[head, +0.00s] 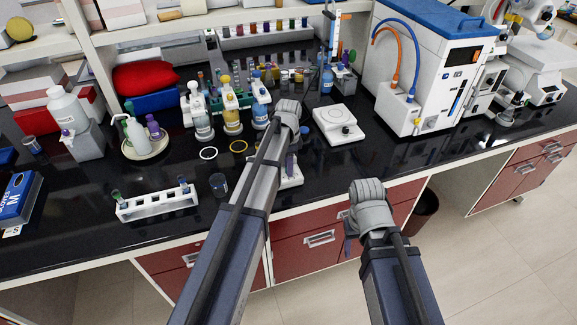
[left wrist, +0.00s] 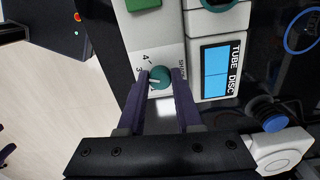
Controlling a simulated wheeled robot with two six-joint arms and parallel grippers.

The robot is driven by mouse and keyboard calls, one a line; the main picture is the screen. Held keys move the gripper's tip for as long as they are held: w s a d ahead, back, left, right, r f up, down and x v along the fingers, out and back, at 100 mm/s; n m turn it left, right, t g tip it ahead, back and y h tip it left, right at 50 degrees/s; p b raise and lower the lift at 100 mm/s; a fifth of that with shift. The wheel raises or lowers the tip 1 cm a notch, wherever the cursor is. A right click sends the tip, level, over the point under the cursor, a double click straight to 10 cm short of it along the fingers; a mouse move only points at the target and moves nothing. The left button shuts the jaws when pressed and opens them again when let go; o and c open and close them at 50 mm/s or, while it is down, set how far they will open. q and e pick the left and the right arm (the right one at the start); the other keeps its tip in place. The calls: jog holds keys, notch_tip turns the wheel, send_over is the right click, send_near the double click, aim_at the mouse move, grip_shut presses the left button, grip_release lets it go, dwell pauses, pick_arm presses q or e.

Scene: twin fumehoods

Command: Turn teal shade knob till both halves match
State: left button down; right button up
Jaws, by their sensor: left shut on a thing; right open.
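The teal knob (left wrist: 159,77) is on a white panel in the left wrist view, with a scale showing 3 and 4 and partly hidden lettering. My left gripper (left wrist: 158,84) has its two dark fingers on either side of the knob, shut on it. A screen (left wrist: 215,70) beside it shows two blue halves labelled TUBE and DISC; the halves look close in shade. In the head view my left gripper (head: 290,150) reaches down over the white device (head: 292,178), hiding most of it. My right gripper (head: 348,246) is open and empty in front of the bench edge.
A white tube rack (head: 158,203) stands left on the black bench, near a dark blue cup (head: 219,184). A white stirrer-like plate (head: 338,124) lies right of my left gripper. Bottles stand behind. A large blue-topped machine (head: 428,65) stands at the right.

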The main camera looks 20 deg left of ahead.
pick_arm(q)
jog(key=c, duration=0.6)
grip_release()
notch_tip(320, 180, up, 8)
jog(key=p, duration=0.8)
jog(key=shift+f, duration=0.1)
jog(key=s+d+f+n+b, duration=0.1)
jog(key=s+d, duration=0.3)
jog(key=s, duration=0.4)
jog(key=s+d+f+n+b, duration=0.2)
jog(key=s+d+n, duration=0.2)
jog(key=s, duration=0.4)
jog(key=s+d+f+n+y+b, duration=0.1)
jog(key=s+d+f+n+b, duration=0.1)
jog(key=s+d, duration=0.4)
jog(key=shift+s+f+n+b, duration=0.2)
jog(key=shift+s+n+b, duration=0.15)
jog(key=shift+s+n, duration=0.6)
